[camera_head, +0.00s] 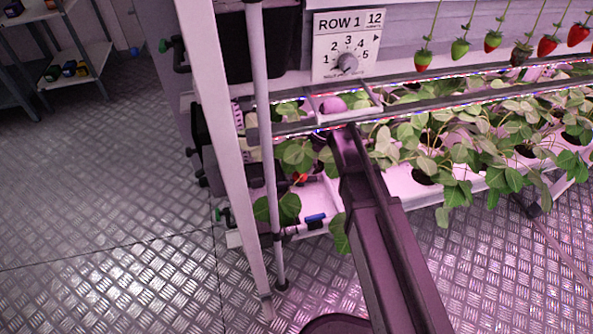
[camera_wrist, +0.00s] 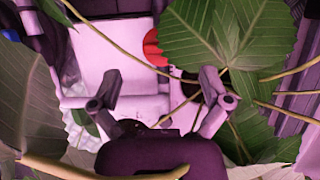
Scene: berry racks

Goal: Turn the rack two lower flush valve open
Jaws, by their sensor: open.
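In the wrist view my gripper (camera_wrist: 160,84) is open, its two fingers spread wide with nothing between them. A rounded red part (camera_wrist: 153,48) lies just beyond the fingertips, partly covered by a leaf; it may be a valve handle, but its full shape is hidden. In the head view my arm reaches into the rack and the gripper itself is not clear there. A small red-orange part (camera_head: 300,179) shows among leaves left of the arm. No label marks which is the lower flush valve.
Large leaves (camera_wrist: 225,35) and stems crowd the fingers. A white upright post (camera_head: 228,150) and a grey pole (camera_head: 268,150) stand left of the arm. Lit rails (camera_head: 420,113) cross above the plants. A ROW 1 dial panel (camera_head: 347,46) is above. Open metal floor lies left.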

